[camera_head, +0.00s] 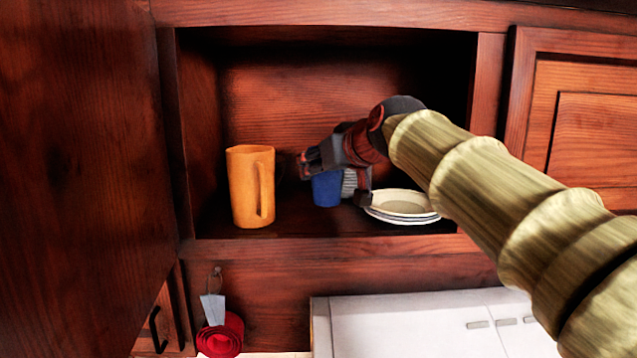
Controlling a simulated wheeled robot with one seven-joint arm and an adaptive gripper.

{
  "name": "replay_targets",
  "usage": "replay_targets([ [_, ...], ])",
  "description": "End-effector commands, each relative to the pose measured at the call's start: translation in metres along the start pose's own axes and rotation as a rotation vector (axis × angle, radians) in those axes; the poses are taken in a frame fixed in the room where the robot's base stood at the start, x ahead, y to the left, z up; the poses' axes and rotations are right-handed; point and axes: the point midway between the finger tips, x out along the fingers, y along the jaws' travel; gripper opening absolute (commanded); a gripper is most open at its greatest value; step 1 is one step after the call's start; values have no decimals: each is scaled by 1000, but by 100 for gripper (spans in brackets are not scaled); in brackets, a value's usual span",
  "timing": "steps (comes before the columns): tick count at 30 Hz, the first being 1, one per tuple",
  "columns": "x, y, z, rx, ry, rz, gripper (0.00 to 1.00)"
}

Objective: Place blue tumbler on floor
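The blue tumbler (326,191) stands upright on the floor of an open wooden cabinet compartment. Its upper part is hidden behind my gripper. My gripper (335,181) reaches into the compartment from the right, with its fingers spread. One finger is at the upper left of the tumbler, and the other is to its right, near the plates. The gripper overlaps the tumbler in the picture; I cannot tell whether it touches it. The room floor is not clearly in view.
An orange pitcher (250,187) stands left of the tumbler. A stack of pale plates (402,206) lies to the right, under my arm. An open cabinet door (80,150) fills the left side.

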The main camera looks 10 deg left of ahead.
Motion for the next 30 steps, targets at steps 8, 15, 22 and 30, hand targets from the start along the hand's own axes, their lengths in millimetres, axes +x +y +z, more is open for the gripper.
replay_targets([
  [8,18,3,24,0,-2,1,17],
  [15,23,3,34,0,2,1,17],
  [22,24,3,37,0,1,1,17],
  [30,24,3,37,0,0,0,54],
])
